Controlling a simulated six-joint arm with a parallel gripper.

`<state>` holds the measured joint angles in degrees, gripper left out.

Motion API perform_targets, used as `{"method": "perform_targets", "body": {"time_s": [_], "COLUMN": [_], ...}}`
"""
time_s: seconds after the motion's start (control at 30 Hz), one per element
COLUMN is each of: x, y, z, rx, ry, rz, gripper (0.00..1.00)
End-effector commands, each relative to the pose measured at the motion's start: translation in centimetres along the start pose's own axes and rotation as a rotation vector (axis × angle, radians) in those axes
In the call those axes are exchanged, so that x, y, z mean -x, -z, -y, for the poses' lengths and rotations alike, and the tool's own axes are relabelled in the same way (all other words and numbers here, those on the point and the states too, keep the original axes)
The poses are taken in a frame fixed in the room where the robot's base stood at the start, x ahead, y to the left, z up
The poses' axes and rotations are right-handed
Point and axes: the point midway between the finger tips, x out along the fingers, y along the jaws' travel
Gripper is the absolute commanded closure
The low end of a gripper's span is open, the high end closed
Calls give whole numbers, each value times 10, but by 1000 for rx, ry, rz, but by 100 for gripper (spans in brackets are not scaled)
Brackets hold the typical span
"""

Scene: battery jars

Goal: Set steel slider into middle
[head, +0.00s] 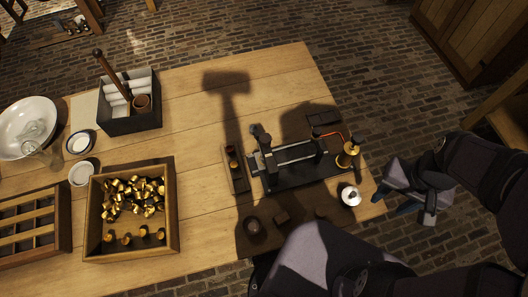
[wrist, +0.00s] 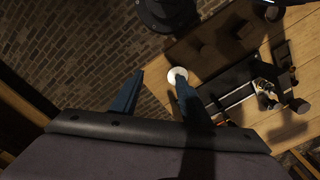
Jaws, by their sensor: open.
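A rail device (head: 295,165) with a black base and bright steel rails stands near the table's right side. A dark upright part sits at the left end of its rails, and brass parts stand at its right. A small silver-white round piece (head: 350,195) rests near the table's right edge; it also shows in the wrist view (wrist: 177,75), close to one fingertip. I cannot tell which part is the steel slider. A narrow wooden tray (head: 241,186) with small pieces is left of the device. My gripper (head: 404,208) is open and empty, beyond the table's right edge; its blue fingers show in the wrist view (wrist: 159,78).
A wooden box of brass knobs (head: 173,215), a slatted wooden tray (head: 62,215), a dark caddy (head: 130,122) and a white bowl (head: 22,115) occupy the left side. My arm covers the front right table edge. The table's back middle is clear.

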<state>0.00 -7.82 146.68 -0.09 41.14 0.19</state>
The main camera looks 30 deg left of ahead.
Motion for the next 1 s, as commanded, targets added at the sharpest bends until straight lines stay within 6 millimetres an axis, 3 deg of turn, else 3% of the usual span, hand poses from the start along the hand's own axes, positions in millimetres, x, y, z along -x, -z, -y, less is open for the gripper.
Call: {"method": "perform_targets", "body": {"time_s": [0.17,0.37,0.5,0.67,0.83,1.0], "x": [0,1,-2,-9,-31,-54], "y": [10,58,102,134,136,116], "z": [6,43,99,176,267,347], "rx": [11,50,92,134,166,188], "ry": [0,3,10,21,18,9], "rz": [-3,-19,-35,-46,-25,-9], "gripper": [60,60,60,60,60,60]}}
